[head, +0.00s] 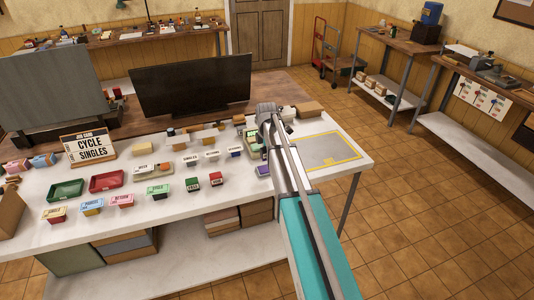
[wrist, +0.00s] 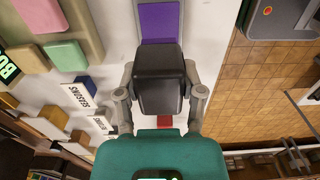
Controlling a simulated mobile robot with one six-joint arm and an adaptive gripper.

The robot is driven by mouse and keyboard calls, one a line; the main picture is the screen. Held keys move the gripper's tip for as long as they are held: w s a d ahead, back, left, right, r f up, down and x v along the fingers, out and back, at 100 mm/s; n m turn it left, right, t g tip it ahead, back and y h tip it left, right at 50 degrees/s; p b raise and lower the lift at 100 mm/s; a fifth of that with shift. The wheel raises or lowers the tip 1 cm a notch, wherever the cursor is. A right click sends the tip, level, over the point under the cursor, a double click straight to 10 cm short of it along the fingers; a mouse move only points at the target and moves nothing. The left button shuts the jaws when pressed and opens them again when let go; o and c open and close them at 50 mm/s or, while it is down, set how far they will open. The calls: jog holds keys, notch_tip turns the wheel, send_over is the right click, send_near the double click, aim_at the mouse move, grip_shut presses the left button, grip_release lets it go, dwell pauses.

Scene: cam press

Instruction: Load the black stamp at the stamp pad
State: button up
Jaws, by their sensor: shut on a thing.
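My gripper (wrist: 160,75) is shut on the black stamp (wrist: 159,88), with one finger on each side of it. In the wrist view the stamp is in front of a purple pad (wrist: 159,21) in a grey frame, and it hides the pad's near end. I cannot tell whether the stamp touches the pad. In the head view my gripper (head: 266,112) is over the right part of the white table, and the arm hides most of what is under it. The stamp cannot be made out there.
The white table (head: 130,222) holds a green tray (head: 66,189), a red tray (head: 106,181) and several small labelled blocks. A yellow-outlined grey mat (head: 328,150) is right of my arm. A dark monitor (head: 191,86) stands behind. Tiled floor is free at right.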

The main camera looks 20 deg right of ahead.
jog(key=shift+r+p, duration=0.5)
jog(key=shift+r, duration=0.2)
